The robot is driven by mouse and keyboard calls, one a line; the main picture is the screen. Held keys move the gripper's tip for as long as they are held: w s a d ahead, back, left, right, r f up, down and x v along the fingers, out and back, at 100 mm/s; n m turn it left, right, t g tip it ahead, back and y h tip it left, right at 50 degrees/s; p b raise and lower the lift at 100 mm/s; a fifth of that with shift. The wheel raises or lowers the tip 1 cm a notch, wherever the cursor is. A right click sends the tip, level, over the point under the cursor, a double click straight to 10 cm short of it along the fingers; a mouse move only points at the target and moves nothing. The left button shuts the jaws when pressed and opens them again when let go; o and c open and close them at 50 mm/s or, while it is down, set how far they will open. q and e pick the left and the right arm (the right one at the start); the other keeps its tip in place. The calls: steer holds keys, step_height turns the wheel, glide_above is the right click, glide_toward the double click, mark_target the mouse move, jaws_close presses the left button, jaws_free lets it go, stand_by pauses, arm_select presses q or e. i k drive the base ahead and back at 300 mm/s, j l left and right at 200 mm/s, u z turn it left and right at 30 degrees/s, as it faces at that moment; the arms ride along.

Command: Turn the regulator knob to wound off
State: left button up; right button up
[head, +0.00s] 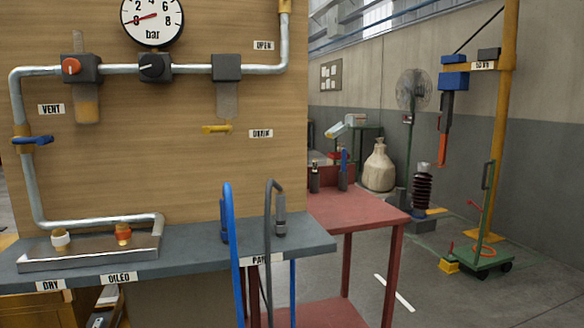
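The regulator knob (153,67) is a black round knob on a dark block in the grey pipe, directly below the pressure gauge (152,18). A pale mark shows on the knob's face, but its exact angle is too small to tell. The gauge is marked in bar, and its red needle points to the lower left, close to 0. Neither of my grippers shows in the head view, and nothing touches the knob.
Left of the knob are a red knob (71,66) and a bowl (88,110); right, another bowl unit (227,70) with a yellow drain lever (216,129). A blue valve lever (33,140) sits left. Blue (234,255) and grey (267,230) hoses rise before the bench (190,245).

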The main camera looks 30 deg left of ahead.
mark_target(151, 64)
steer(key=j+u, duration=0.2)
steer(key=u, duration=1.45)
